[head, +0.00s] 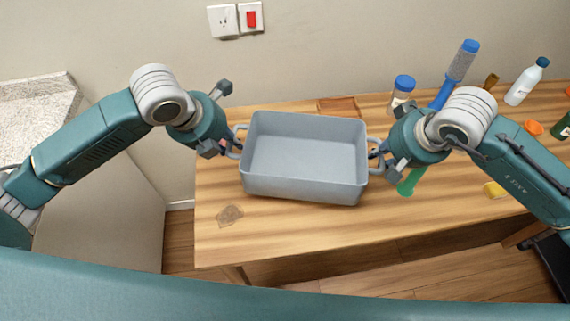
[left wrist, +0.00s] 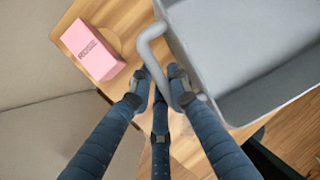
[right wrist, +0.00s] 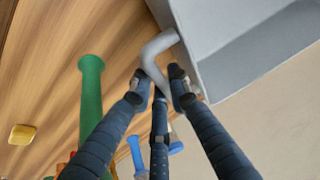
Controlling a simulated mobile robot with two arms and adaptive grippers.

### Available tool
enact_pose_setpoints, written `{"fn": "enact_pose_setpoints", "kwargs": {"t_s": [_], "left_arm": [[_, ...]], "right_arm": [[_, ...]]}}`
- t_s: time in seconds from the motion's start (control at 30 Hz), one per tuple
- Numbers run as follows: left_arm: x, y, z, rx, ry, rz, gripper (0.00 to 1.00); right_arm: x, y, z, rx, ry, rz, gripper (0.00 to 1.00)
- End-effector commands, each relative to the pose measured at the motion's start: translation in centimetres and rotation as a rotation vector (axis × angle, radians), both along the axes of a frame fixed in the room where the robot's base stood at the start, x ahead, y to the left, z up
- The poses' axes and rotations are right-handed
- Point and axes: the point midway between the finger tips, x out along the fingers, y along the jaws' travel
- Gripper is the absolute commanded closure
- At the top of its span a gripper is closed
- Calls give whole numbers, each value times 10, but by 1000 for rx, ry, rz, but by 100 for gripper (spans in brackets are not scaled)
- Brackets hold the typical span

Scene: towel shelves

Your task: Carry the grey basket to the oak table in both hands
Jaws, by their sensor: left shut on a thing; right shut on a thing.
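The grey basket (head: 305,185) is an empty, open rectangular bin with a looped handle at each end. In the head view it is over the left part of the oak table (head: 215,250); I cannot tell whether its base touches the top. My left gripper (head: 236,146) is shut on the left handle (left wrist: 150,38). My right gripper (head: 376,156) is shut on the right handle (right wrist: 160,42). The basket looks about level. It also shows in the left wrist view (left wrist: 230,60) and the right wrist view (right wrist: 225,30).
A pink box (left wrist: 92,50) shows beside the basket in the left wrist view. Right of it are a green item (head: 411,180), a blue-capped jar (head: 402,92), a blue-handled brush (head: 462,62), a white bottle (head: 527,82) and a yellow block (head: 494,190). The table's front left is mostly bare.

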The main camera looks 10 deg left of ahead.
Motion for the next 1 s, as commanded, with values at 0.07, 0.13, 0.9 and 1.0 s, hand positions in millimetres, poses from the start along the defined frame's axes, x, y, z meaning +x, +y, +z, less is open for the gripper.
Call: {"fn": "enact_pose_setpoints", "kwargs": {"t_s": [0.07, 0.13, 0.9, 1.0], "left_arm": [[1, 2, 0, 5, -1, 3, 100], [1, 2, -1, 5, -1, 3, 100], [1, 2, -45, 5, -1, 3, 100], [1, 2, -52, 5, -1, 3, 100]], "right_arm": [[1, -2, 0, -5, 0, -3, 100], [1, -2, -1, -5, 0, -3, 100], [1, -2, -46, -4, 0, -3, 100], [0, -2, -52, -4, 0, -3, 100]]}}
